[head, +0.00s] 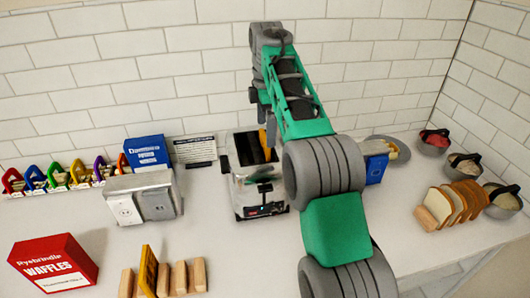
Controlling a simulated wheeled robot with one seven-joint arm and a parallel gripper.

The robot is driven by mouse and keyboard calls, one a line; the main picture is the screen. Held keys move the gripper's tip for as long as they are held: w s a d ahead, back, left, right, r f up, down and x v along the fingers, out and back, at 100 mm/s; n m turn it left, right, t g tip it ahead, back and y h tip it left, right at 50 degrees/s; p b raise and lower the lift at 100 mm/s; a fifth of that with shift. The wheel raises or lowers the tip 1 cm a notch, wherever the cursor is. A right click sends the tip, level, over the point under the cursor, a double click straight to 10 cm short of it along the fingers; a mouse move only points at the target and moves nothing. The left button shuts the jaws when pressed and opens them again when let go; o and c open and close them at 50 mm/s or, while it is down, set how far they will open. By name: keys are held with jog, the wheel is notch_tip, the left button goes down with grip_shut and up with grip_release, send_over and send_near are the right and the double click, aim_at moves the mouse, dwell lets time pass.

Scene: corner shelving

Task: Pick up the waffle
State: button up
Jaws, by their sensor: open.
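A golden-brown waffle (148,271) stands upright in a wooden rack (180,279) at the front left of the counter. My gripper (266,135) is far from it, up and to the right, over a metal toaster (258,200) near the back wall. It is open, mostly hidden behind my own arm. A narrow orange-yellow piece shows beside the arm above the toaster slots; I cannot tell whether it is a finger or something else. A red waffle box (55,265) stands left of the rack.
A grey two-panelled metal unit (142,198) and a blue box (147,152) stand left of the toaster. Sliced bread (455,203) and several bowls (435,141) are at the right. Coloured holders (58,177) line the back left. The counter between rack and toaster is clear.

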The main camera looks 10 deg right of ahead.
aim_at(264, 136)
jog(key=f, duration=0.4)
jog(key=shift+a+f, duration=0.25)
jog(key=shift+f, duration=0.15)
jog(key=c, duration=1)
